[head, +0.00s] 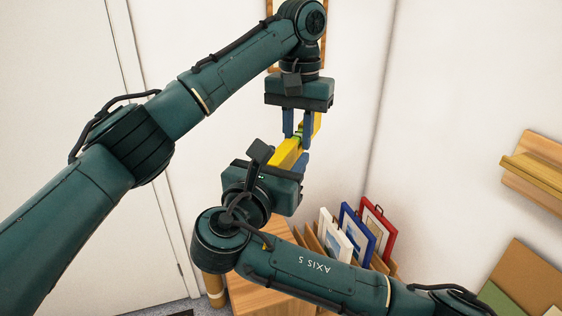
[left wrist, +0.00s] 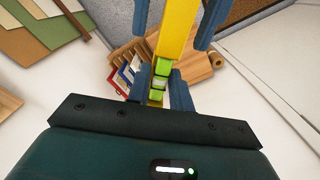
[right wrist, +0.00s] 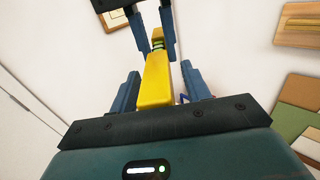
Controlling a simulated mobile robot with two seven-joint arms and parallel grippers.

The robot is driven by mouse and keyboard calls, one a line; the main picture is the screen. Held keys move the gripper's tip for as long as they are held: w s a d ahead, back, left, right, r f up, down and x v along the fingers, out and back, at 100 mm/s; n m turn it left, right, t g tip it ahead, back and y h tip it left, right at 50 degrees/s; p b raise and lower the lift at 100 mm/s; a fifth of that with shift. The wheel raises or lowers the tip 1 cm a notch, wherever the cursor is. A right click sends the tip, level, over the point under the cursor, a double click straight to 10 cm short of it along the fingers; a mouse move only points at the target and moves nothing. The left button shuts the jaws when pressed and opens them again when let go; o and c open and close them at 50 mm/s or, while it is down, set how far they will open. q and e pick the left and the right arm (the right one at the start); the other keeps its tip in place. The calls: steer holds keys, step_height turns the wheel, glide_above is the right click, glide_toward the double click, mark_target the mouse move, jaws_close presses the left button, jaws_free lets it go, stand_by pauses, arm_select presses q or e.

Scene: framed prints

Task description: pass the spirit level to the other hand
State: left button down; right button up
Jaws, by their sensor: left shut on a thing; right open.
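The yellow spirit level (head: 288,153) with a green vial is held in the air between my two grippers. My left gripper (head: 298,128) points down and is shut on the level around its green vial part, which shows in the left wrist view (left wrist: 160,84). My right gripper (right wrist: 160,88) is open below it, one finger on each side of the level's yellow end (right wrist: 156,85). Gaps show between the level and both right fingers in the right wrist view. In the head view my right gripper's body hides the level's lower end.
A wooden rack (head: 312,243) below holds framed prints in white (head: 335,243), blue (head: 356,232) and red (head: 380,225). A wooden wall shelf (head: 535,172) and boards (head: 525,275) are at the right. The air around the grippers is clear.

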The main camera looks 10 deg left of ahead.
jaws_close()
arm_select(q)
steer(key=c, duration=1.2)
jaws_free()
steer(key=shift+o, duration=0.2)
